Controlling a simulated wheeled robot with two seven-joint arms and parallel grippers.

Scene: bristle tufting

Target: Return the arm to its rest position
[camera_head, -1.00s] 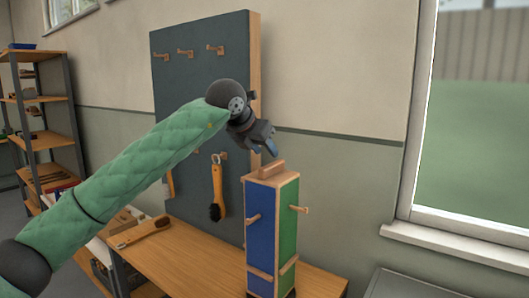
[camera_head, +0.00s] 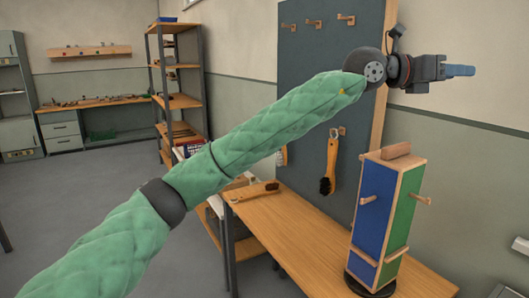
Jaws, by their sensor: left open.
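My left arm, in a green quilted sleeve, comes in from the lower left and reaches up across the head view. My left gripper (camera_head: 460,71) is at the upper right, level and pointing right, with blue fingertips. It is open, and I see nothing in it. It is above the blue and green wooden block stand (camera_head: 377,215) and apart from it. My right gripper is not in view.
The stand is on a wooden workbench (camera_head: 290,230). A dark pegboard (camera_head: 315,85) behind it holds a brush (camera_head: 331,162). Another brush (camera_head: 255,191) lies on the bench. A shelf rack (camera_head: 180,100) stands behind. The floor (camera_head: 75,190) at left is open.

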